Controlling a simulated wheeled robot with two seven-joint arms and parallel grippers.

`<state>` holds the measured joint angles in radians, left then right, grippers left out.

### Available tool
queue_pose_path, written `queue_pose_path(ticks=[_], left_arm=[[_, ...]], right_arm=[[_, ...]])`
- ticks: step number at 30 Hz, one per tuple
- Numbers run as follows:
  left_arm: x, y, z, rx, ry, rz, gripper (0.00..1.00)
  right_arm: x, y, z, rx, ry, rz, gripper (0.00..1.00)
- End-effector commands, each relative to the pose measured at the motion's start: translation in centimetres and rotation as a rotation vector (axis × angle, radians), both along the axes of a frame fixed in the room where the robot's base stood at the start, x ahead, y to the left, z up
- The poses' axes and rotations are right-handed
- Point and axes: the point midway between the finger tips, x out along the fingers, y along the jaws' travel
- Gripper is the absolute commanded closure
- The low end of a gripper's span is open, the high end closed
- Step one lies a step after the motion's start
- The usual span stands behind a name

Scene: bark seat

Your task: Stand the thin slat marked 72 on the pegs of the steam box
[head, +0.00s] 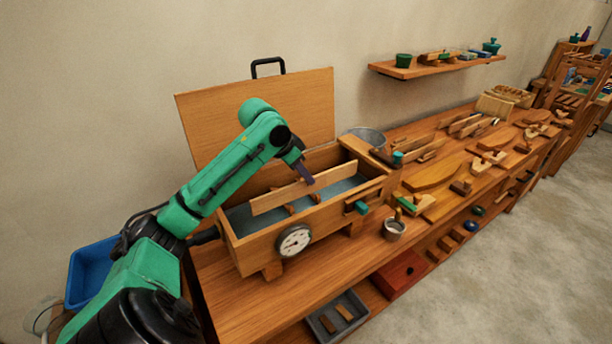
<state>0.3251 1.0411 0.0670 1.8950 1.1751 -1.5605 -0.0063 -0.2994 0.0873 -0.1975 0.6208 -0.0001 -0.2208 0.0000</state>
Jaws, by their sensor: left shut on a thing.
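The steam box (262,249) is a long open wooden box with a round dial on its front and its lid raised behind. Its floor looks blue-grey. A thin pale slat (280,198) stands on edge inside the box, lengthwise, above small brown pegs (289,210). I cannot read a number on it, and cannot tell whether it rests on the pegs. My left gripper (308,179) is shut on the slat near its middle, from above. My right gripper is not in view.
The raised lid (230,110) with a black handle stands behind the box, close to my left arm. A metal cup (394,230) stands on the bench right of the box. Wooden pieces and tools cover the bench further right. A blue bin (90,272) is at the lower left.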

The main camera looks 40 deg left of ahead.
Motion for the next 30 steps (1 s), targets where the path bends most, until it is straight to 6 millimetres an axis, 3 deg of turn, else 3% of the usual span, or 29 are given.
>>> queue_pose_path(ticks=[1, 9, 17, 30], left_arm=[[0.0, 0.0, -1.2, 0.001, -0.001, 0.001, 1.0], [0.0, 0.0, -3.9, 0.0, -0.001, -0.001, 1.0], [0.0, 0.0, -5.8, 0.001, 0.0, 0.001, 1.0], [0.0, 0.0, -5.8, 0.001, -0.001, 0.001, 1.0]], right_arm=[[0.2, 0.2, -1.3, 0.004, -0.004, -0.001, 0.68], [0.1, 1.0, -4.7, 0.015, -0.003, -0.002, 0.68], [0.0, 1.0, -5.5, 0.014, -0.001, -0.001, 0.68], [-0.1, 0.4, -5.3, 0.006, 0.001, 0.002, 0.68]])
